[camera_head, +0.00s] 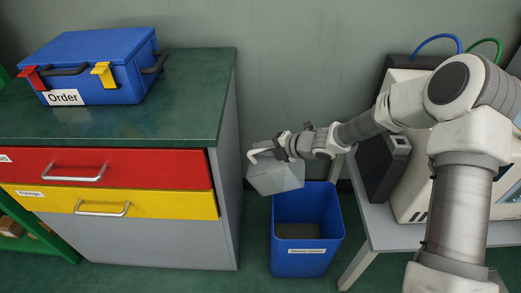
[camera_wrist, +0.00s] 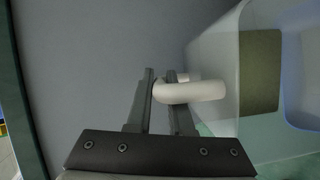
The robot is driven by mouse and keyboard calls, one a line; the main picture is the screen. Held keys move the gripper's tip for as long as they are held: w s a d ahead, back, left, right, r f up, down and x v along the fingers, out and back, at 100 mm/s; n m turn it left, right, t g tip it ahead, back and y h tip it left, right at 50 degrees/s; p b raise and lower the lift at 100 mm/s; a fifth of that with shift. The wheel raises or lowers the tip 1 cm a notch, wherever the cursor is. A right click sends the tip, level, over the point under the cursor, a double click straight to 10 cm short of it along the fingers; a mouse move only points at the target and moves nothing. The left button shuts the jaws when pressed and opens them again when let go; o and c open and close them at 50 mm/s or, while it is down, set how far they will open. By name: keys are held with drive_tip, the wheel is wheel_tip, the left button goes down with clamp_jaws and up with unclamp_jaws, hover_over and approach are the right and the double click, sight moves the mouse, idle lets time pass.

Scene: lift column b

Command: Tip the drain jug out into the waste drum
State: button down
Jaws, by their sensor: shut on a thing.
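The drain jug (camera_head: 276,178), a pale grey box-shaped vessel with a white handle (camera_head: 260,152), hangs tilted above the left part of the waste drum. My gripper (camera_head: 284,148) is shut on its handle. In the wrist view the white handle (camera_wrist: 198,92) passes between the two fingers of my gripper (camera_wrist: 161,76), and the pale, see-through jug wall (camera_wrist: 212,60) lies to the right. The waste drum (camera_head: 307,262) is an open blue bin with a white label, standing on the floor. A grey-brown surface shows inside it. The jug's contents cannot be told.
A cabinet (camera_head: 120,235) with red and yellow drawers and a green top stands close left of the jug. A blue toolbox (camera_head: 100,65) sits on it. A grey table (camera_head: 400,236) bearing a pale machine (camera_head: 412,200) stands right of the drum.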

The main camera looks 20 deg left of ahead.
drive_tip(key=shift+w+d+r+m+y, duration=0.15)
drive_tip(key=shift+d+r+m+y, duration=0.15)
drive_tip(key=shift+d+r+y, duration=0.95)
drive_tip(key=shift+w+d+r+m+y+b, duration=0.15)
drive_tip(key=shift+d+r+y+b, duration=0.05)
drive_tip(key=shift+d+r+y, duration=0.5)
drive_tip(key=shift+w+d+r+m+y+b, duration=0.1)
drive_tip(key=shift+d+r+m+y+b, duration=0.1)
drive_tip(key=shift+d+r+y, duration=0.4)
drive_tip(key=shift+w+d+r+m+t+y+b, duration=0.15)
drive_tip(key=shift+d+r+b, duration=0.1)
drive_tip(key=shift+d, duration=0.3)
drive_tip(key=shift+d+r+m+t+y+b, duration=0.15)
drive_tip(key=shift+d+b, duration=0.1)
drive_tip(key=shift+d, duration=0.25)
drive_tip(key=d+r+m+t+y+b, duration=0.1)
drive_tip(key=d+y+b, duration=0.2)
drive_tip(key=d, duration=0.2)
drive_tip(key=shift+w+d+r+b, duration=0.2)
drive_tip(key=shift+w+d+b, duration=0.2)
drive_tip(key=shift+d+m+y, duration=0.1)
drive_tip(key=shift+m+y, duration=0.15)
drive_tip(key=shift+y, duration=0.1)
idle(3.2)
